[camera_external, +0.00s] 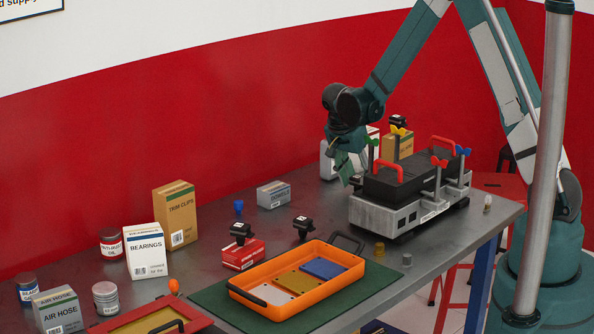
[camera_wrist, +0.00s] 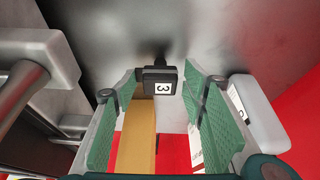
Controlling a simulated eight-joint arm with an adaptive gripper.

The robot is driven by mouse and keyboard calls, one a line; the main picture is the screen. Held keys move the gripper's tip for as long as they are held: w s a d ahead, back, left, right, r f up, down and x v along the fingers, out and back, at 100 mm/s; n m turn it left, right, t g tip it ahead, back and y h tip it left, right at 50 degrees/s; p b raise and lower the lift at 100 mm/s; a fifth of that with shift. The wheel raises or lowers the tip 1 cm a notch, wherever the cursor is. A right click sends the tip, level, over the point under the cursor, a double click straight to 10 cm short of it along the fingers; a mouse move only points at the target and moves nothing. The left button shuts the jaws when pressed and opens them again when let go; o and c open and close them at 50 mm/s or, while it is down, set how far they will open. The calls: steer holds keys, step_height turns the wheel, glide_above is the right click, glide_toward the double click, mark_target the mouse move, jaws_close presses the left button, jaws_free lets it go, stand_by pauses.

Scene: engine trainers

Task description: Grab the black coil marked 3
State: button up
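The black coil marked 3 (camera_wrist: 161,82) shows in the wrist view, its white label facing the camera and a dark stem pointing to the top of the picture. My gripper (camera_wrist: 160,85) is open, with one green pad on each side of the coil and a visible gap on the right. I cannot tell whether the coil is fully between the fingertips or just beyond them. In the external view my gripper (camera_external: 346,167) hangs over the table beside the engine trainer; a small dark part just below it may be this coil, but its number is unreadable.
The grey-black engine trainer (camera_external: 380,213) with red handles stands close to the right of my gripper. A pale container (camera_external: 327,160) is behind it. Other black coils (camera_external: 303,226) stand near the orange tray (camera_external: 262,303).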

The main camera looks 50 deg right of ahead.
mark_target(358, 177)
steer(key=c, duration=0.7)
steer(key=shift+o, duration=0.2)
steer(key=shift+r+p, duration=0.7)
steer(key=shift+r, duration=4.3)
